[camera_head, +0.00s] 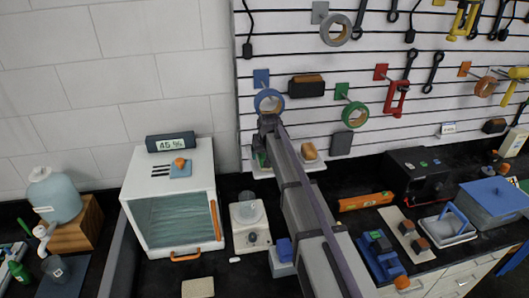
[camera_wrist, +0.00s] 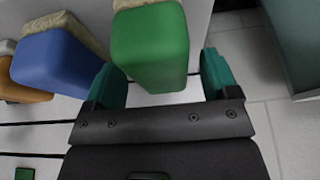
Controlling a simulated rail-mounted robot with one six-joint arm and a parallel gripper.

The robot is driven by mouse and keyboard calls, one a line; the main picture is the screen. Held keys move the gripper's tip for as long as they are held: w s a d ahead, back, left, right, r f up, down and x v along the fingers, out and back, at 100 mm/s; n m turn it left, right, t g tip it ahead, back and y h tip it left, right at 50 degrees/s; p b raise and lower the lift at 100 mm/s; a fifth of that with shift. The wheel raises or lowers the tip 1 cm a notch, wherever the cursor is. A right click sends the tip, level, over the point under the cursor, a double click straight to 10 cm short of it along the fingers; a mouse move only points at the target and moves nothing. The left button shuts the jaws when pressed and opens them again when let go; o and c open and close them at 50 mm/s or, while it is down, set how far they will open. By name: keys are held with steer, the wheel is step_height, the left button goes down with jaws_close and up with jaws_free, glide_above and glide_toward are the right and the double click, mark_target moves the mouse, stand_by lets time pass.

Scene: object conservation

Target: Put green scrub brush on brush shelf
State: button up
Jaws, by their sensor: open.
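The green scrub brush (camera_wrist: 150,45) has a green block and pale bristles, and sits between the open fingers of my gripper (camera_wrist: 158,78) in the wrist view. A gap shows on at least its right side. In the head view a bit of its green (camera_head: 263,158) shows at the left end of the white brush shelf (camera_head: 319,166), mostly behind my arm. Its bristle side faces the shelf and appears to rest on it. A blue brush (camera_wrist: 52,60) is close beside it, and an orange brush (camera_wrist: 22,92) is farther left; the orange one also shows in the head view (camera_head: 309,152).
Tape rolls, clamps and wrenches hang on the slatted wall above. Below stand a white fume box (camera_head: 172,205), a scale with a beaker (camera_head: 249,225), an orange level (camera_head: 365,201) and a black box (camera_head: 420,175). My arm crosses the middle of the bench.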

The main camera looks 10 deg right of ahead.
steer(key=p+v, duration=0.3)
steer(key=v, duration=0.2)
steer(key=shift+r, duration=0.25)
steer(key=shift+s+f, duration=0.1)
steer(key=s+f+g, duration=0.1)
steer(key=s+g, duration=0.3)
steer(key=s, duration=3.2)
step_height(320, 180, down, 19)
steer(key=b, duration=1.8)
steer(key=shift+w+d+b, duration=0.25)
steer(key=shift+w+b, duration=0.05)
steer(key=shift+b, duration=0.05)
steer(key=shift+f, duration=0.1)
steer(key=shift+c, duration=0.4)
